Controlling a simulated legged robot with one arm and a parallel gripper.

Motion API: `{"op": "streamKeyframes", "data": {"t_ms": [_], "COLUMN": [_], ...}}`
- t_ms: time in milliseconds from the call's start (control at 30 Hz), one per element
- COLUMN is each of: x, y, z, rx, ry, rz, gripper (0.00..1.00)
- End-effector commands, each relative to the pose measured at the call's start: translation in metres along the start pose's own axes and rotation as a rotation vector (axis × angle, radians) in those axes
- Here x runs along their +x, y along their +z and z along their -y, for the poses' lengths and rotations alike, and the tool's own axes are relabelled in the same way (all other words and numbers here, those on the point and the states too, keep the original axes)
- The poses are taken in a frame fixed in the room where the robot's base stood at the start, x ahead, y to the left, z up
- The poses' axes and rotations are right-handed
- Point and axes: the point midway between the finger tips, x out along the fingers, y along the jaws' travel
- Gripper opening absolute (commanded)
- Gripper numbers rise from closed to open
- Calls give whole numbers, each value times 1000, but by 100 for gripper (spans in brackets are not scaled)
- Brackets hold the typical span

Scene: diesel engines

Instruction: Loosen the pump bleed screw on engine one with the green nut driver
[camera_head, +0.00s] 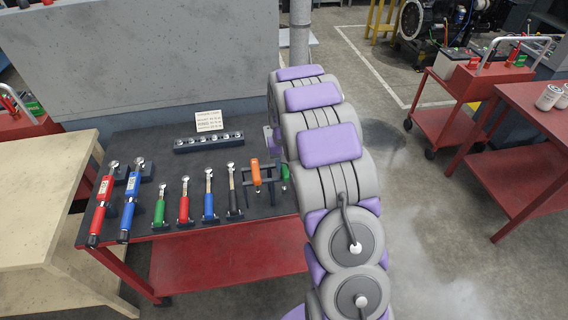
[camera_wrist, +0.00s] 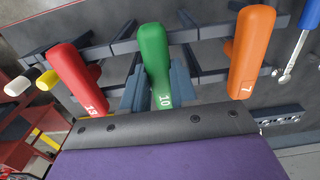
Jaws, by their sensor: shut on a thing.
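The green nut driver (camera_wrist: 155,55), marked 10, stands in a dark rack in the wrist view, between a red driver marked 13 (camera_wrist: 72,70) and an orange driver marked 7 (camera_wrist: 250,50). My gripper (camera_wrist: 158,92) is shut on the green handle, with a finger on each side. In the head view only a sliver of the green driver (camera_head: 285,172) shows beside the orange one (camera_head: 256,172); my arm hides the rest and the gripper. A black engine (camera_head: 432,20) stands at the back right. Its number and bleed screw cannot be made out.
The red tool cart (camera_head: 225,262) carries ratchets, torque wrenches (camera_head: 103,200) and a socket rail (camera_head: 208,143). A wooden bench (camera_head: 40,190) is at left. Red carts (camera_head: 520,150) stand at right. Open floor (camera_head: 430,225) lies between.

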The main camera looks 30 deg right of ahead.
Motion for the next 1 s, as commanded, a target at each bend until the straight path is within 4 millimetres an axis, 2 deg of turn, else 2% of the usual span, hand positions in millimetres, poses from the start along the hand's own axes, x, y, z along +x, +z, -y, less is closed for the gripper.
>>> {"op": "streamKeyframes", "data": {"t_ms": [433, 1000], "x": [-5, -57], "y": [0, 0], "z": [0, 0], "rx": [0, 0], "ry": [0, 0], "rz": [-1, -2], "gripper": [0, 0]}}
